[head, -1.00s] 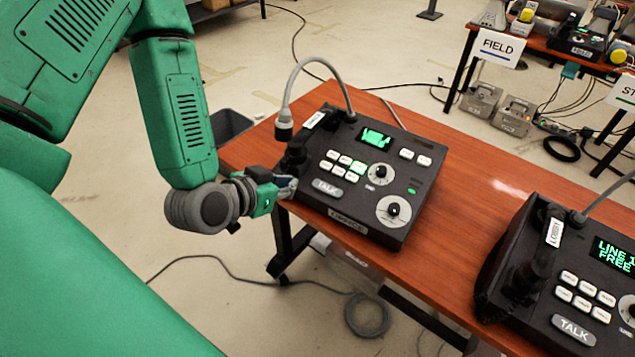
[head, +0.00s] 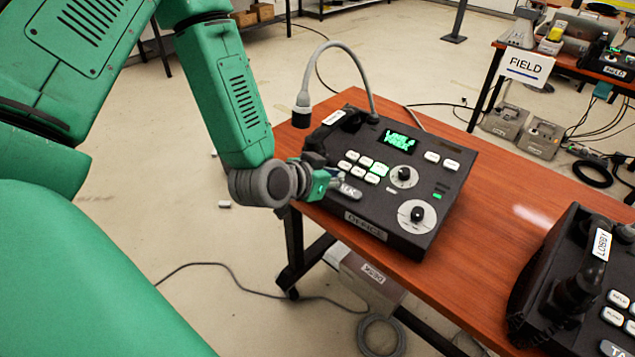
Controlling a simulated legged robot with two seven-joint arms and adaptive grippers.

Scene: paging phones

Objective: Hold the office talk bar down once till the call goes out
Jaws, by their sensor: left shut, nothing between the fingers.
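The office paging phone (head: 445,215) is a black desk console with the label OFFICE (head: 366,226) on its front edge. Its grey talk bar (head: 353,194) sits at the lower left of the top face, its left part hidden by my gripper. My left gripper (head: 336,184) is shut and empty, with its tips at the talk bar's left end. I cannot tell whether they touch or press it. The office screen (head: 399,139) shows green text too blurred to read. My right gripper is not in view.
A gooseneck microphone (head: 303,115) curves over the console's back left. The lobby phone (head: 590,280) stands on the same wooden table (head: 500,195) at the right, with bare tabletop between. A FIELD sign (head: 526,67) hangs at another table behind.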

